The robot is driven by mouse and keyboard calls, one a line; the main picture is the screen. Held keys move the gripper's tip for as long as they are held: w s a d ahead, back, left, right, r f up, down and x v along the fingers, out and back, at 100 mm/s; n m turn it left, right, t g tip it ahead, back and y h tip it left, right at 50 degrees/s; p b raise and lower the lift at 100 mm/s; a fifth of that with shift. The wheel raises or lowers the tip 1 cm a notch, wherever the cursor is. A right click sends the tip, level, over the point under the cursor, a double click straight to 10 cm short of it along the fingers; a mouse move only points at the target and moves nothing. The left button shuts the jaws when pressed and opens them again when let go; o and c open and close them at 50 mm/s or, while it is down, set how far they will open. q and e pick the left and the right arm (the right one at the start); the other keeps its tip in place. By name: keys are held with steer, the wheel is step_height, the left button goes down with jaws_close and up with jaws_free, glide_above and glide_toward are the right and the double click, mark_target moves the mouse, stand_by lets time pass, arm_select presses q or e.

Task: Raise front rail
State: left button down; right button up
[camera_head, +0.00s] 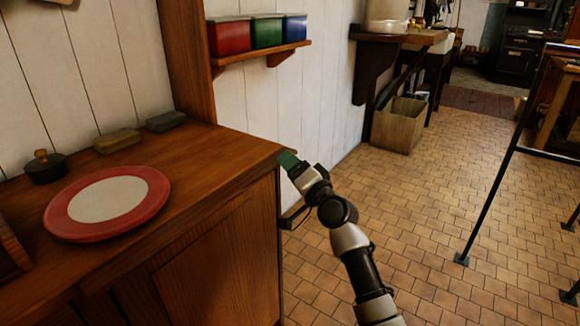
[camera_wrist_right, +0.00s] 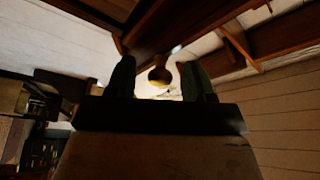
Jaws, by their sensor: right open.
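My right gripper (camera_head: 290,162) is at the right-hand corner of the wooden counter (camera_head: 225,160), its green fingertips close to the counter's edge. I cannot tell whether they touch it. In the right wrist view its two dark fingers (camera_wrist_right: 160,80) stand apart with nothing held between them. A rounded brass-coloured thing (camera_wrist_right: 158,75) shows beyond them, between the fingers. I cannot make out a front rail with certainty. A dark bar (camera_head: 292,218) shows low beside the counter's end, partly hidden by my arm. My left gripper is not in view.
A red-rimmed plate (camera_head: 108,200), a small dark lidded pot (camera_head: 45,167) and two small blocks (camera_head: 117,140) are on the counter. Red, green and blue tins (camera_head: 266,32) stand on a wall shelf. A black metal frame (camera_head: 490,190) stands at right. Tiled floor between is clear.

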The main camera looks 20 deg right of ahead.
steer(key=shift+w+a, duration=0.1)
steer(key=shift+w, duration=0.25)
steer(key=shift+s+r, duration=0.1)
jaws_close()
